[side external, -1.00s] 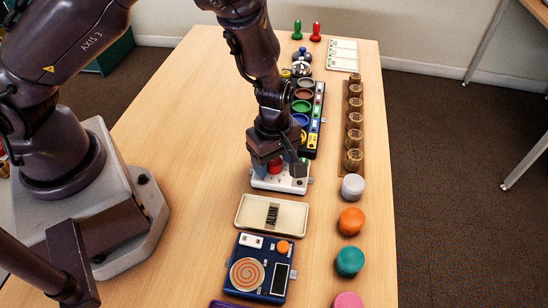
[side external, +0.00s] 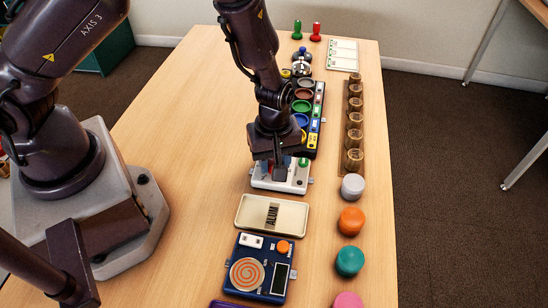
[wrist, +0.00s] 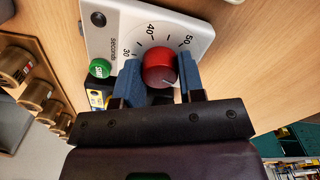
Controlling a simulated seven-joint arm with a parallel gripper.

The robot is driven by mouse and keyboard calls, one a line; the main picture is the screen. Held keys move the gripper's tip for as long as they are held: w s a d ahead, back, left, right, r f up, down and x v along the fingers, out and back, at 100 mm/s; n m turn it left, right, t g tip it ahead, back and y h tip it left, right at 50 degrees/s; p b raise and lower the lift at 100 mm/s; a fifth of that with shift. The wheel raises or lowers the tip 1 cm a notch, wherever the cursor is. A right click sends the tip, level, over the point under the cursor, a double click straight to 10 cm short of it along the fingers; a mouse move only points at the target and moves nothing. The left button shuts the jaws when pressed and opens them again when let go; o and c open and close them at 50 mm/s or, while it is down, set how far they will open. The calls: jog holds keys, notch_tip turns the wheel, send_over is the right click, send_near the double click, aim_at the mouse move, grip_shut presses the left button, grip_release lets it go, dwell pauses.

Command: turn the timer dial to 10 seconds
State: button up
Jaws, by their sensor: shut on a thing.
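The timer is a white box (side external: 297,185) on the table in the side external view, directly under my gripper (side external: 279,170). In the wrist view its white face (wrist: 109,42) shows the marks 30, 40 and 50 and the word "seconds". The red dial (wrist: 158,63) sits between my gripper's two blue-grey fingers (wrist: 161,84), which are shut on its sides. A green START button (wrist: 100,68) is beside the left finger.
A cream tray (side external: 242,215) and a blue device (side external: 246,282) lie in front of the timer. A black rack of coloured dishes (side external: 320,100) stands close behind.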

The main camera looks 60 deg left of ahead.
aim_at(274, 161)
jog(key=m, duration=0.4)
jog(key=shift+m, duration=2)
jog(key=o, duration=0.9)
notch_tip(274, 161, up, 13)
jog(key=shift+m, duration=0.3)
